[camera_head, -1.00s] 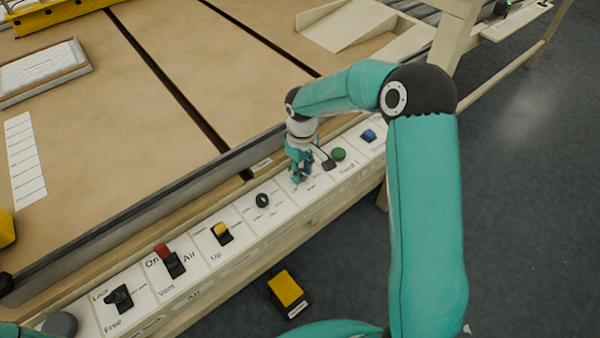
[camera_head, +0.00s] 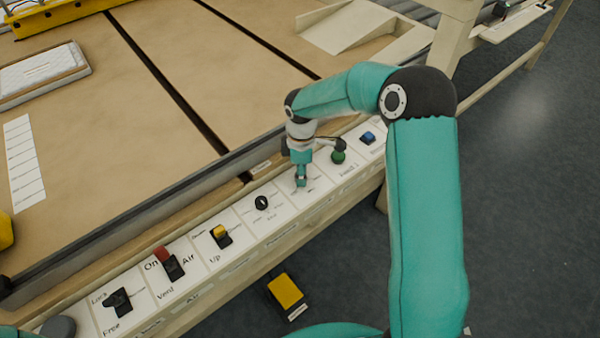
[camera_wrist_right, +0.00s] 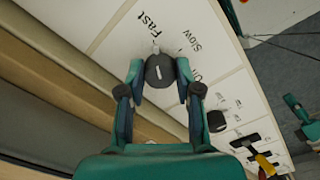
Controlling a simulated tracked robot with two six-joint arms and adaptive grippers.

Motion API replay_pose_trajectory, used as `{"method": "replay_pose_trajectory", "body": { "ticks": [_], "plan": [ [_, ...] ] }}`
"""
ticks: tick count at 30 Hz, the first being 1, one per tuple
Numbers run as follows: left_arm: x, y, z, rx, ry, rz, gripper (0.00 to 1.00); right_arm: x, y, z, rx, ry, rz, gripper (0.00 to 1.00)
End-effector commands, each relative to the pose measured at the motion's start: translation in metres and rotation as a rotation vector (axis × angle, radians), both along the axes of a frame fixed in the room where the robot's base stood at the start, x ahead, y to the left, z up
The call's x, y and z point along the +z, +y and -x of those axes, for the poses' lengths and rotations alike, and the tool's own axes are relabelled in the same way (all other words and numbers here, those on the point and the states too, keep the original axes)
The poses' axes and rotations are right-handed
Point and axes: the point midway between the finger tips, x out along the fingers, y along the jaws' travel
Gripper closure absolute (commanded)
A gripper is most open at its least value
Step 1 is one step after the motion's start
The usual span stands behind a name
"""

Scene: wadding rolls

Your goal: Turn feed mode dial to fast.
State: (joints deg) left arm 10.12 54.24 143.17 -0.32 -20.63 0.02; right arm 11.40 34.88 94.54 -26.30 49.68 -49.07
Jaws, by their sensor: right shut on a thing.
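The feed mode dial (camera_wrist_right: 160,72) is a dark round knob with a white line on its top. It sits on a white panel plate, with the word Fast up and left of it and Slow up and right in the right wrist view. The white line slants slightly, its upper end toward the gap between the two words. My right gripper (camera_head: 301,182) is shut on the dial. Its two fingers (camera_wrist_right: 161,75) touch the knob from both sides in the right wrist view. In the head view the gripper hides the dial. My left gripper is not seen.
The panel row also holds another black dial (camera_head: 262,202), a yellow-topped switch (camera_head: 221,235), a red-topped switch (camera_head: 170,262), a green button (camera_head: 338,157) and a blue switch (camera_head: 368,137). A yellow pedal (camera_head: 285,290) lies on the floor. The tan table (camera_head: 150,130) lies behind.

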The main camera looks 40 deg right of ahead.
Motion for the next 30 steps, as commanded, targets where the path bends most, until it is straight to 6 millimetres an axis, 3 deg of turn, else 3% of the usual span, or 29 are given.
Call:
{"method": "replay_pose_trajectory", "body": {
  "ticks": [19, 20, 21, 24, 30],
  "plan": [
    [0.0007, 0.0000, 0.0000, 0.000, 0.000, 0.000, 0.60, 0.0024, 0.0022, -0.0039, 0.057, -0.014, -0.003, 1.00],
    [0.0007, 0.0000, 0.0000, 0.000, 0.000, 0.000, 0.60, 0.0024, 0.0022, -0.0039, 0.057, -0.014, -0.003, 0.61],
    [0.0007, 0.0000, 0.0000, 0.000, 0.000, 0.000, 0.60, 0.0023, 0.0020, -0.0036, 0.056, -0.013, -0.003, 0.54],
    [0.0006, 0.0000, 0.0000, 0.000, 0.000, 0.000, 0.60, 0.0016, 0.0015, -0.0026, 0.056, -0.010, -0.003, 0.41],
    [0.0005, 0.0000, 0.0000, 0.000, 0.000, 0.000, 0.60, 0.0007, 0.0008, -0.0013, 0.055, -0.006, -0.002, 0.41]
  ]
}}
